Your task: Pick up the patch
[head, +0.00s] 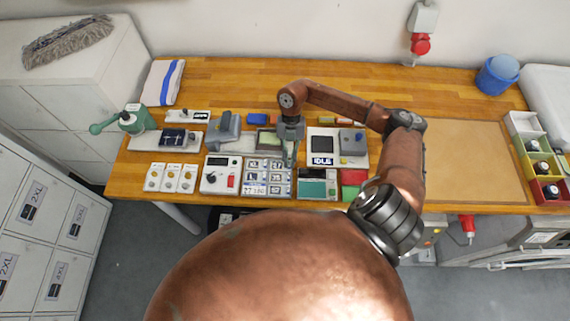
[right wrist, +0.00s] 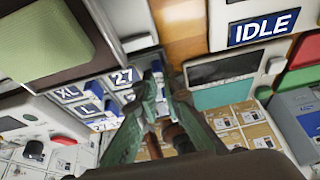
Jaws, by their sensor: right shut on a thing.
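A grey tray of dark size patches (head: 268,188) lies on the wooden bench, with labels such as XL, L and 27. The labelled patches (right wrist: 90,107) also show in the right wrist view. My right gripper (head: 290,160) points down at the tray's right edge. In the right wrist view its greenish fingers (right wrist: 155,85) are close together and shut on a small patch, mostly hidden between the tips. Its label cannot be read. I cannot tell whether it is clear of the tray. My left gripper is not in view.
A device with an IDLE sign (head: 322,160) stands right of the gripper. A white box with a dial (head: 221,175) is left of the tray. A grey press with a green pad (head: 268,140) is behind. A brown mat (head: 470,150) lies clear at the right.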

